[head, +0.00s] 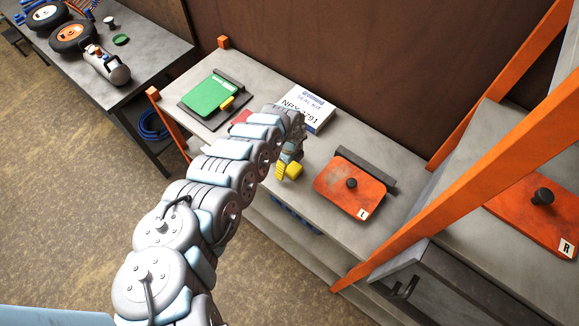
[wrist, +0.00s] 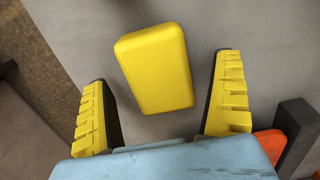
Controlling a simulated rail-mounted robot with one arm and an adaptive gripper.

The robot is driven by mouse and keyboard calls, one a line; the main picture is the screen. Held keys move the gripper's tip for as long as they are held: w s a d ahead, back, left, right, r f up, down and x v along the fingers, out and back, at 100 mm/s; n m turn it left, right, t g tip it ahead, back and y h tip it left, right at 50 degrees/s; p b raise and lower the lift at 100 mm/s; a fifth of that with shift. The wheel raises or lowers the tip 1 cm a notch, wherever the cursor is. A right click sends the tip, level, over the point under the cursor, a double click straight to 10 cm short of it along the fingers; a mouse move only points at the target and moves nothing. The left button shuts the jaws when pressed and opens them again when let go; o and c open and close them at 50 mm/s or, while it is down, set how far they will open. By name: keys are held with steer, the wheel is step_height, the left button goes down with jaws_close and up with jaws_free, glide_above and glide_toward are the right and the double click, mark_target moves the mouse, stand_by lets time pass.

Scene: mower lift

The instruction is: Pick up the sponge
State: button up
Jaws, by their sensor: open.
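The sponge (wrist: 155,68) is a plain yellow block with rounded edges. In the wrist view it lies on the grey bench top, slightly tilted, between and ahead of my gripper's fingers. My gripper (wrist: 163,88) is open, with a yellow ribbed finger on each side and a visible gap to the sponge on both sides. In the head view my gripper (head: 285,164) is low over the bench, left of the orange plate. Yellow shows there at its end, but I cannot cleanly separate sponge from fingers.
An orange plate (head: 337,190) marked L with a black knob lies just right of my gripper. A white seal kit box (head: 305,108) stands behind. A green plate (head: 207,97) with a small yellow piece (head: 227,103) lies to the left. Orange posts (head: 480,135) rise at the right.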

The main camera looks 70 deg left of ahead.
steer(key=shift+s+f, duration=0.1)
steer(key=shift+f, duration=0.65)
steer(key=c, duration=1.3)
steer(key=shift+o, duration=0.2)
steer(key=shift+r, duration=0.1)
